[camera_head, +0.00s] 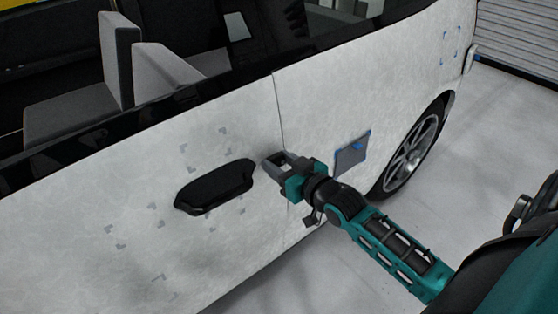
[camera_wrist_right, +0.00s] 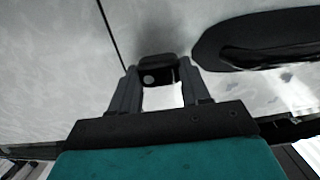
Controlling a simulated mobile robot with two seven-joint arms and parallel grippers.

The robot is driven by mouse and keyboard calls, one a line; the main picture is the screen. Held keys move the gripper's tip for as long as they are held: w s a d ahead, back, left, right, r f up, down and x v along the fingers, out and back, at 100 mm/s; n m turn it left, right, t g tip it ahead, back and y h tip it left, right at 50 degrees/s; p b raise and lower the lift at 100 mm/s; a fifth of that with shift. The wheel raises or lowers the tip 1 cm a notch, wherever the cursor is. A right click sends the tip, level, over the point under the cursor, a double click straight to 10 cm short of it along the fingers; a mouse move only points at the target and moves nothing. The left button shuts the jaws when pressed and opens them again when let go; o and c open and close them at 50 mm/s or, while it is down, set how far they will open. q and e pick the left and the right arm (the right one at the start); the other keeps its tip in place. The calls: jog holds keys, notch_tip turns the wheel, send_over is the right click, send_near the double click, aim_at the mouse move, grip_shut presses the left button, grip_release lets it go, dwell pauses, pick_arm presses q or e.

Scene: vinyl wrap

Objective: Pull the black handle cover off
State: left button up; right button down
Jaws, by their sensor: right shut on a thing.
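The black handle cover (camera_wrist_right: 157,68) is a small dark block with a round light spot. In the right wrist view it sits between the fingertips of my right gripper (camera_wrist_right: 157,75), which is shut on it. In the head view my right gripper (camera_head: 273,164) is by the white door, just right of the black door handle (camera_head: 213,187). The handle also shows in the wrist view (camera_wrist_right: 260,40), with a gap between it and the cover. I cannot tell whether the cover still touches the door. My left gripper is not in view.
The white car door (camera_head: 100,210) carries several small grey corner marks. A grey square patch with blue tabs (camera_head: 351,156) is on the panel beyond the gripper. A wheel (camera_head: 412,150) stands further right. The pale floor (camera_head: 490,150) beside the car is clear.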

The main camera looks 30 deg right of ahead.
jog(key=shift+s+r, duration=0.1)
jog(key=shift+s, duration=0.1)
jog(key=shift+s+d+r+p, duration=0.1)
jog(key=shift+s+r+p, duration=0.1)
jog(key=shift+s+p, duration=0.75)
jog(key=shift+s+d+r+p, duration=0.1)
jog(key=shift+s+r+p, duration=0.1)
jog(key=shift+s+p, duration=0.75)
jog(key=shift+s+d+r+p, duration=0.15)
jog(key=shift+s+p, duration=0.3)
jog(key=shift+s, duration=1)
jog(key=shift+a, duration=0.15)
jog(key=a+r+m+h, duration=0.1)
jog(key=a+r, duration=1)
jog(key=shift+w+a+r, duration=0.2)
jog(key=shift+w+r, duration=0.1)
jog(key=shift+w, duration=0.05)
